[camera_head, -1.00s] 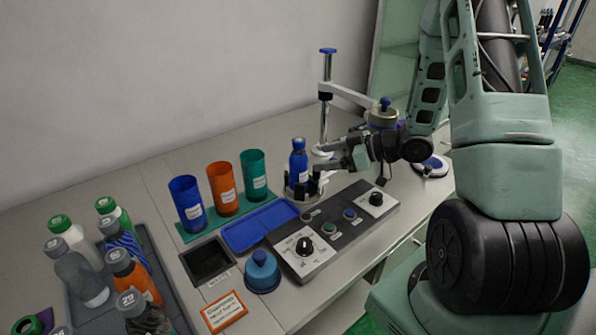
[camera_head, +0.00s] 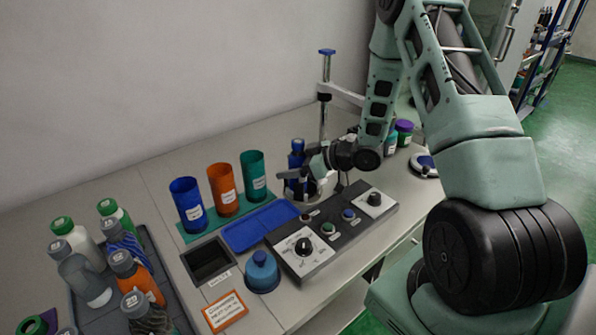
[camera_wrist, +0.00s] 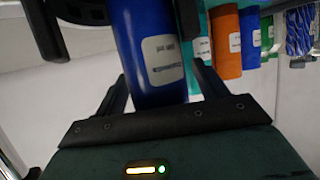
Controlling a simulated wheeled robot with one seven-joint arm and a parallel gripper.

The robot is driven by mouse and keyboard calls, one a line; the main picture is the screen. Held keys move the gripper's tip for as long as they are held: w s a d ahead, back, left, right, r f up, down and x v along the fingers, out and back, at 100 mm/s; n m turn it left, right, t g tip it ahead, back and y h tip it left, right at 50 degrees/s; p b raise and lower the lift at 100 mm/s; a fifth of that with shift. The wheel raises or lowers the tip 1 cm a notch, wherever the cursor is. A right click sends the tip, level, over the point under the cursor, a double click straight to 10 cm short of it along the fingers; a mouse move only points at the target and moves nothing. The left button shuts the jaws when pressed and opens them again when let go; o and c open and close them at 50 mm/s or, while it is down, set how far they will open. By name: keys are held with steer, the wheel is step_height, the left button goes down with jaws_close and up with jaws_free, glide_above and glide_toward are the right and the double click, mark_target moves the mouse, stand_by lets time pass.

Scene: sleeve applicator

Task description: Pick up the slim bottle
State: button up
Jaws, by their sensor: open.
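The slim bottle is most likely the blue bottle (camera_head: 297,152) standing upright in the applicator's holder, below the press arm. In the wrist view a blue body with a white label (camera_wrist: 152,45) stands between my two fingers. My gripper (camera_head: 297,177) is open, with its fingers around the lower part of the bottle in the head view. I cannot tell whether either finger touches it. My gripper partly hides the bottle's lower part and the holder. In the wrist view, my gripper (camera_wrist: 162,95) has a finger on each side of the blue body.
The applicator post (camera_head: 325,95) stands just behind the bottle. A control panel (camera_head: 327,240) lies in front. Blue, orange (camera_head: 223,188) and teal sleeves stand to the left, beside a blue tray (camera_head: 258,226). Several bottles fill a dark tray at far left. A purple-capped container (camera_head: 404,132) stands at right.

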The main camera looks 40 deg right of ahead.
steer(key=shift+c, duration=0.3)
steer(key=c, duration=1.2)
steer(key=shift+r, duration=0.1)
